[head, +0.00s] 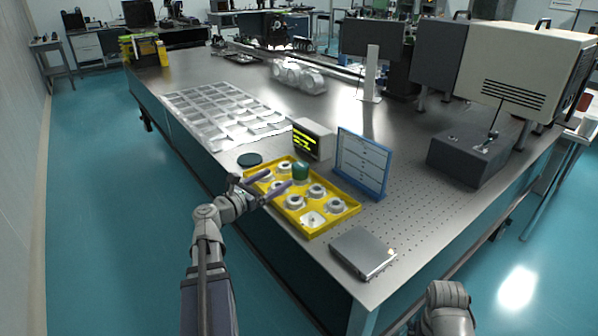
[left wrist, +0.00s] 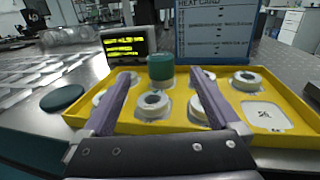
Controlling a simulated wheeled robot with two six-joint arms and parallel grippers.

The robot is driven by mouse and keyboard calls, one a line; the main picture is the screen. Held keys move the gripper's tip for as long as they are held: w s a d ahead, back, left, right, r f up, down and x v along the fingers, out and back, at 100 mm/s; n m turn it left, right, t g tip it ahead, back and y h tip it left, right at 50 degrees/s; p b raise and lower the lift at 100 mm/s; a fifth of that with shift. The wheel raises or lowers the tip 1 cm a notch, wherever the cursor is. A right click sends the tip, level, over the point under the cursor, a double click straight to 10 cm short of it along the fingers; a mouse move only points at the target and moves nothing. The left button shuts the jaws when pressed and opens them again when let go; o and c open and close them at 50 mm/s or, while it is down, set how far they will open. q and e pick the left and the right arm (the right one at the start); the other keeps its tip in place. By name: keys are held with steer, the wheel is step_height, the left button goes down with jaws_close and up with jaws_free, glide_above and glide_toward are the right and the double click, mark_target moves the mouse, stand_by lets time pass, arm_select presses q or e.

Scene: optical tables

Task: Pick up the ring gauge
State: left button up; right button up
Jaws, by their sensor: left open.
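Several pale ring-shaped parts with dark centre holes sit in the yellow tray (head: 322,228); I cannot tell for sure which is the ring gauge. One ring (left wrist: 152,104) lies between the finger lines of my left gripper (left wrist: 166,78) in the left wrist view. A green cylinder (head: 301,171) stands upright at the tray's back, and also shows in the left wrist view (left wrist: 160,67). My left gripper (head: 281,177) is open and empty, its fingers reaching over the tray's left part. They partly hide the rings there. My right gripper is out of view.
A dark green disc (head: 250,160) lies left of the tray. A small display box (head: 313,139) and a blue-framed card (head: 362,163) stand behind it. A grey flat box (head: 362,253) lies near the front corner. A clear compartment tray (head: 222,113) lies further left.

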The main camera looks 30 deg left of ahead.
mark_target(294, 171)
arm_select(q)
steer(key=shift+o, duration=0.3)
steer(key=shift+r, duration=0.1)
steer(key=w+r+g+p, duration=0.1)
steer(key=p, duration=0.3)
steer(key=w+r+g+p, duration=0.1)
steer(key=g+p, duration=0.1)
steer(key=p, duration=0.2)
steer(key=shift+w, duration=0.4)
steer(key=shift+w+f+g+y+p, duration=0.1)
steer(key=shift+f+g+y+p, duration=0.1)
steer(key=shift+g+y+p, duration=0.3)
steer(key=shift+w+f, duration=0.1)
steer(key=shift+f, duration=0.15)
steer(key=shift+b+x, duration=0.45)
steer(key=shift+x, duration=0.4)
steer(key=shift+w+d+f, duration=0.1)
steer(key=shift+w, duration=0.25)
steer(key=x, duration=0.1)
steer(key=b+x, duration=0.1)
steer(key=x, duration=0.1)
steer(key=b+x, duration=0.1)
steer(key=shift+d+f, duration=0.2)
steer(key=shift+d, duration=0.15)
steer(key=shift+w+d, duration=0.1)
steer(key=shift+w, duration=0.4)
